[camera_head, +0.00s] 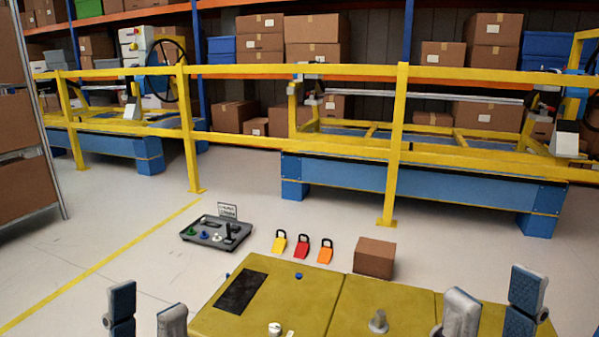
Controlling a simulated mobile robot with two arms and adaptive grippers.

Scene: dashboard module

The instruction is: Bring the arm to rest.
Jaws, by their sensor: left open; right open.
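My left gripper (147,316) is at the bottom left, its two fingers apart with nothing between them. My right gripper (492,309) is at the bottom right, also with its fingers apart and empty. Only the finger ends show; the rest of both arms is below the picture edge. The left gripper is by the left end of a mustard-yellow panel (310,310); the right gripper appears over the panel's right end. Neither visibly touches anything.
The panel bears a black rectangle (241,291), a white knob (275,328) and a metal knob (378,321). Behind it are a grey control box (217,232), yellow (279,244), red (302,249) and orange (325,253) padlocks and a brown box (374,258). Yellow railings (395,150) stand beyond.

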